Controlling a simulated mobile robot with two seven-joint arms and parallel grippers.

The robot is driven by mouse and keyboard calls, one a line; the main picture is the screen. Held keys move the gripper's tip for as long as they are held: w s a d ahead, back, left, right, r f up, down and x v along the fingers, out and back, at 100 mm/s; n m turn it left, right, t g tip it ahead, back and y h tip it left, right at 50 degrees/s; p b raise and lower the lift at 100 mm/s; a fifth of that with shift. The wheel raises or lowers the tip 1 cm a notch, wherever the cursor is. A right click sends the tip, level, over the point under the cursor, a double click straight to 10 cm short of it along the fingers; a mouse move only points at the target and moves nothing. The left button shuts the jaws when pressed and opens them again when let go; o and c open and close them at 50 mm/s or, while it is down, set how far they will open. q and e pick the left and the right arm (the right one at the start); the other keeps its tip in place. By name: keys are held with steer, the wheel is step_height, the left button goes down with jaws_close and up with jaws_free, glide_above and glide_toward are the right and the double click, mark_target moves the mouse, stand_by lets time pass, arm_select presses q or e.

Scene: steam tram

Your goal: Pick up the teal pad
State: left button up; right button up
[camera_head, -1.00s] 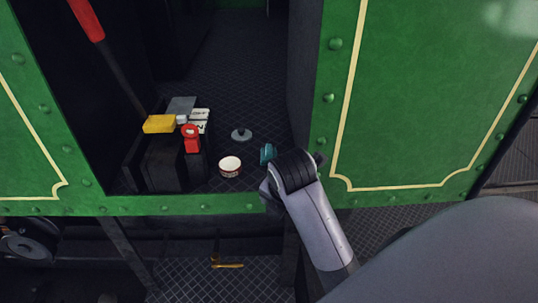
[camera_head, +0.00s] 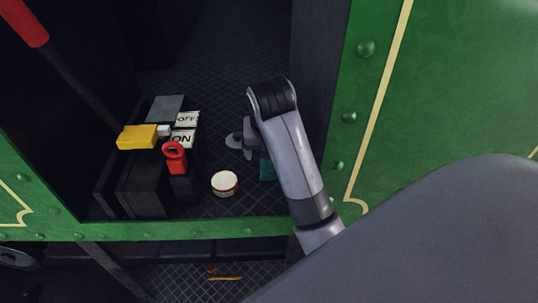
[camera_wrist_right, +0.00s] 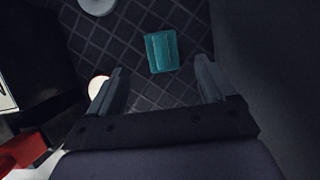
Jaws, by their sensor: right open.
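The teal pad (camera_head: 267,170) lies on the dark ribbed floor inside the green-framed opening, partly hidden by my right arm in the head view. In the right wrist view the whole teal pad (camera_wrist_right: 161,50) shows, ahead of my open fingers and roughly between their lines. My right gripper (camera_wrist_right: 162,72) is open and empty, one finger to each side. In the head view my right gripper (camera_head: 249,138) is mostly hidden behind its own wrist, above the floor. My left gripper is in neither view.
A white and red tin (camera_head: 224,184) and a grey disc (camera_head: 233,140) stand left of the pad. A dark box (camera_head: 150,188) carries a red lever (camera_head: 175,158), a yellow block (camera_head: 138,137) and ON/OFF plates (camera_head: 186,119). A dark wall (camera_head: 316,110) rises at the right.

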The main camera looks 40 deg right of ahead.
mark_target(270, 166)
steer(key=shift+x, duration=3.55)
steer(key=shift+d+r, duration=0.1)
steer(key=shift+d, duration=0.05)
steer(key=c, duration=1.1)
